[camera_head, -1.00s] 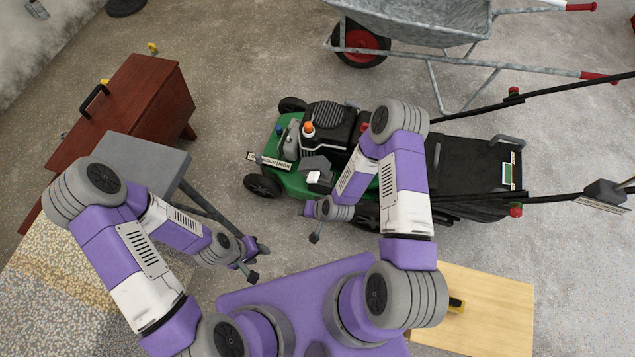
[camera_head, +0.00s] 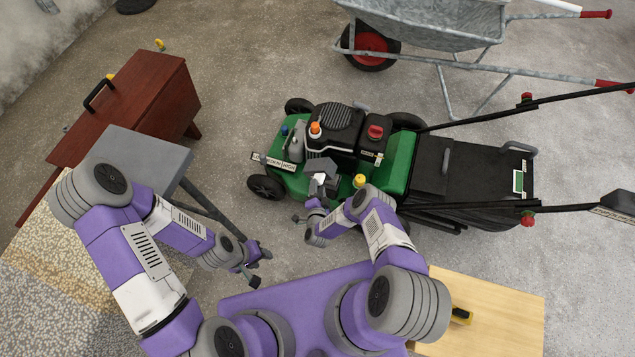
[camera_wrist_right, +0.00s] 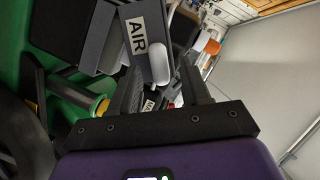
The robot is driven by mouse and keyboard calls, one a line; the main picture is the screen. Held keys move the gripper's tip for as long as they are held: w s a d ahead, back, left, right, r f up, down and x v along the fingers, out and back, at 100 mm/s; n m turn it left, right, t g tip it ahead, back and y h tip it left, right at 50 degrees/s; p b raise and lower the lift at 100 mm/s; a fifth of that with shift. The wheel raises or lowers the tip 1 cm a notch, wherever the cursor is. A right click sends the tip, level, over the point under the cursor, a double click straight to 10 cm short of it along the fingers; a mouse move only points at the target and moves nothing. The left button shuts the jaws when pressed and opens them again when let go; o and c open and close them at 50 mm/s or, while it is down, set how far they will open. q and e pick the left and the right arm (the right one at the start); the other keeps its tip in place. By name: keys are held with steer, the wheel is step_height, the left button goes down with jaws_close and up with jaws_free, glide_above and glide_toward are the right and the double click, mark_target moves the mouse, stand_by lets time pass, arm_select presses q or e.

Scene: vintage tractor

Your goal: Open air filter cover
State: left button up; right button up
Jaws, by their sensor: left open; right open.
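The air filter cover (camera_head: 320,172) is a dark grey box on the near side of the green mower (camera_head: 399,163), with a small white part (camera_head: 319,180) at its front. In the right wrist view, the cover (camera_wrist_right: 95,38) carries a white "AIR" label, and the pale rounded part (camera_wrist_right: 159,62) lies beside it. My right gripper (camera_head: 308,213) is open and empty just in front of the cover. Its two dark fingers (camera_wrist_right: 160,92) stand apart below the label in the wrist view; contact cannot be told. My left gripper (camera_head: 260,268) is open and empty, away from the mower.
A yellow cap (camera_head: 360,181) and an orange cap (camera_head: 315,129) are close to the cover. A grey stool-like top (camera_head: 140,150) and a red wooden cabinet (camera_head: 135,105) stand left. A wheelbarrow (camera_head: 430,25) is behind. Floor between left gripper and mower is clear.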

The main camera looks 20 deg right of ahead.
mark_target(318, 175)
steer(key=b+x, duration=0.1)
steer(key=x, duration=0.3)
steer(key=shift+w, duration=0.1)
steer(key=shift+a, duration=0.1)
jaws_close()
